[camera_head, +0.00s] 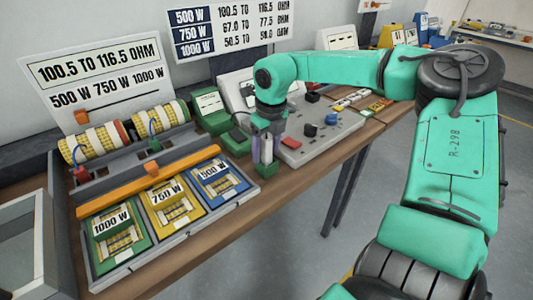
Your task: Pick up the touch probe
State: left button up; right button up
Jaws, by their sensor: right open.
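My right gripper (264,148) points down over the left edge of a grey panel (322,132) on the bench. Its arm comes in from the right. It is open. A pale, purplish upright piece shows at the fingertips, just above a small dark green block (266,170). I cannot tell whether this piece is the touch probe or part of the gripper. No other thing can be clearly made out as the touch probe. My left gripper is not in view.
A tray with green, yellow and blue wattage cards (172,203) and an orange bar (150,181) lies left of the gripper. Red (310,130) and black knobs sit on the panel. The wooden bench front (285,191) is clear.

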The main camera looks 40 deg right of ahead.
jog(key=shift+f, duration=0.35)
jog(key=shift+r, duration=0.1)
grip_shut()
notch_tip(320, 180, up, 10)
jog(key=shift+b, duration=0.35)
